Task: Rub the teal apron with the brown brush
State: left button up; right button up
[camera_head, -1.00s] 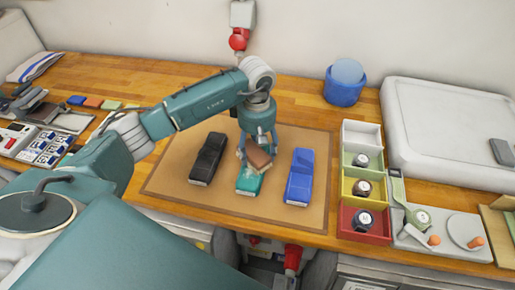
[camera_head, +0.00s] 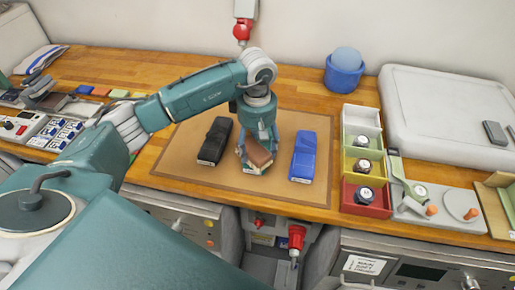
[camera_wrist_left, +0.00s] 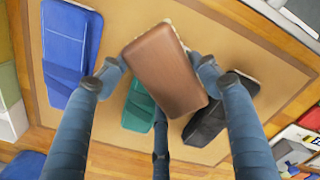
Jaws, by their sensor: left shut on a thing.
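The teal apron lies folded on the brown mat (camera_head: 185,170), between the black apron (camera_head: 215,142) and the blue apron (camera_head: 304,157). In the left wrist view the teal apron (camera_wrist_left: 138,108) shows partly, behind the brush and a finger. My left gripper (camera_head: 258,150) points down over it, shut on the brown brush (camera_head: 260,158). The brush's flat brown back (camera_wrist_left: 166,72) fills the middle of the left wrist view. The brush hides most of the teal apron in the head view. I cannot tell whether its bristles touch the cloth. My right gripper is not in view.
A blue round container (camera_head: 343,80) and a large pale case (camera_head: 440,105) stand behind. Small items crowd the table's left end. Bare mat shows around the aprons.

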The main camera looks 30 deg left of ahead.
pick_arm(q)
jog(key=shift+w+r+p, duration=0.2)
jog(key=shift+r, duration=0.35)
jog(key=shift+w+r+p, duration=0.15)
jog(key=shift+r, duration=0.4)
jog(key=shift+w+a+r+p, duration=0.15)
jog(key=shift+r+p, duration=0.2)
jog(key=shift+r, duration=0.3)
jog(key=shift+s+r+p, duration=0.2)
jog(key=shift+r+p, duration=0.35)
jog(key=shift+r, duration=0.95)
